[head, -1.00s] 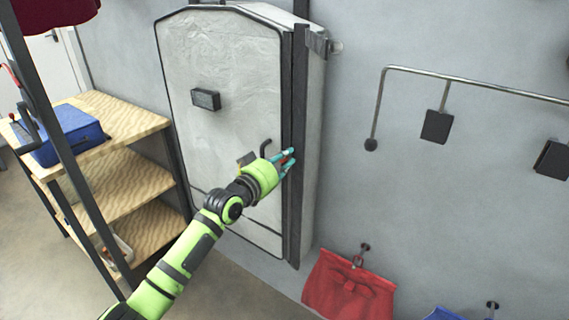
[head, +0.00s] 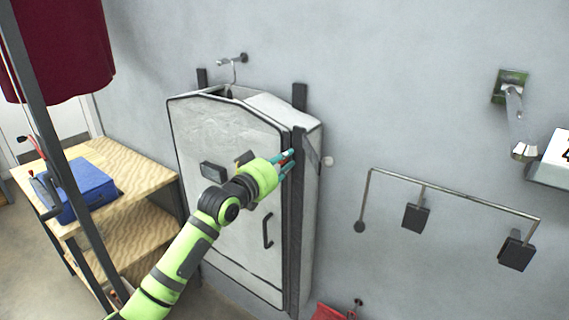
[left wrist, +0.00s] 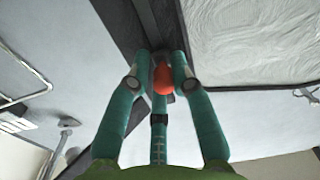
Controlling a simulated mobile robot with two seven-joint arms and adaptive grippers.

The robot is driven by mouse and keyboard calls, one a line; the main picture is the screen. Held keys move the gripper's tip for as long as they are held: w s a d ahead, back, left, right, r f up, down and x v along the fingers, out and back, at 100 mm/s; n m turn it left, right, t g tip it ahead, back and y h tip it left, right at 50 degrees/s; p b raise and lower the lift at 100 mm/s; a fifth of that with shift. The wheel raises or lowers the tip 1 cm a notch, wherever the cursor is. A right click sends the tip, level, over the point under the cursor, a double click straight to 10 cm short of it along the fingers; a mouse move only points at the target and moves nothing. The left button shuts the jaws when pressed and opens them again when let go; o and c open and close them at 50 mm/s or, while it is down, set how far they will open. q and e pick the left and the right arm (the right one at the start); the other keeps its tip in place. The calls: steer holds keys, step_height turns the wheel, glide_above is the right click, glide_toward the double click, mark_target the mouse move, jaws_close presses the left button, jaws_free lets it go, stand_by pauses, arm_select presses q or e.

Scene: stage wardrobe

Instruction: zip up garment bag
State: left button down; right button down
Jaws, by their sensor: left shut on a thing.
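The garment bag (head: 225,136) is a pale grey, box-like bag with dark edging, hung upright on the wall from a hook. A dark strip (head: 295,215) runs down its right front edge. My left gripper (head: 288,160) is at the upper part of this strip. In the left wrist view, its teal fingers (left wrist: 160,70) are shut on an orange-red zip pull (left wrist: 162,78) against the dark strip. The pull is mostly hidden by the fingers in the head view. A dark handle (head: 267,231) shows on the bag's front. My right gripper is not in view.
A wooden shelf unit (head: 130,178) with a blue case (head: 80,187) stands left of the bag. A dark red garment (head: 75,60) hangs at upper left. A metal rail (head: 455,196) with dark plates is on the wall at right.

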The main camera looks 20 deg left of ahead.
arm_select(q)
steer(key=shift+a+r, duration=0.3)
steer(key=shift+r, duration=0.1)
steer(key=c, duration=1.2)
jaws_free()
steer(key=shift+f, duration=0.1)
steer(key=shift+f, duration=0.1)
steer(key=v, duration=1.2)
steer(key=shift+w, duration=0.1)
